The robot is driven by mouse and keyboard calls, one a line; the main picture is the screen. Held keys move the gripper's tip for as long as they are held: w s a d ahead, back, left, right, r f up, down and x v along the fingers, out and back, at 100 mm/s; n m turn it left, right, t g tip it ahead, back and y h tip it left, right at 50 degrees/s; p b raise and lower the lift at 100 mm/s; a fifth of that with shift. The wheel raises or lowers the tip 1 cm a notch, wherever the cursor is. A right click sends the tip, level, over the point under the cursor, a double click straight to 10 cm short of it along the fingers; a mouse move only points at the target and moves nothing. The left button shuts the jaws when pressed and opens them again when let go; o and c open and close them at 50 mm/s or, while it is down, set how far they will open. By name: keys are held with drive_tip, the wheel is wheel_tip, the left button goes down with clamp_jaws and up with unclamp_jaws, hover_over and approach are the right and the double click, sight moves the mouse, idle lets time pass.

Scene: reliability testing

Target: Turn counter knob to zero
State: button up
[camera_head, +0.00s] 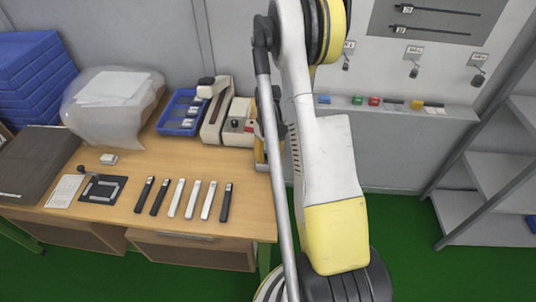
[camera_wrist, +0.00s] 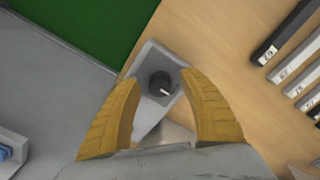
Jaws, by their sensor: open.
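In the wrist view a round dark knob (camera_wrist: 160,83) with a pale pointer mark sits on a grey device (camera_wrist: 150,56). The pointer is turned toward the lower right of the picture. My gripper (camera_wrist: 161,79) has two yellow fingers, open, one on each side of the knob, with gaps between them and it. The lower part of the device is partly hidden by the fingers and palm. Any counter digits are too small to read. In the head view my arm covers the gripper, and the knob cannot be made out.
The wooden table (camera_head: 110,222) holds a row of dark and light labelled strips (camera_head: 183,199), a blue tray (camera_head: 181,112) and a beige lever device (camera_head: 215,110). Blue crates (camera_head: 36,75) stand at the back left. A grey shelf (camera_head: 490,170) stands at the right.

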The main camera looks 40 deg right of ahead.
drive_tip(key=shift+c, duration=0.3)
clamp_jaws()
drive_tip(key=shift+m, duration=0.3)
drive_tip(key=m+b, duration=0.2)
drive_tip(key=m, duration=0.1)
drive_tip(key=shift+m, duration=0.3)
drive_tip(key=m+b, duration=0.2)
drive_tip(key=m, duration=0.2)
drive_tip(key=shift+m, duration=0.3)
drive_tip(key=m+b, duration=0.1)
drive_tip(key=m, duration=0.3)
drive_tip(key=shift+m+b, duration=0.5)
drive_tip(key=shift+m, duration=2)
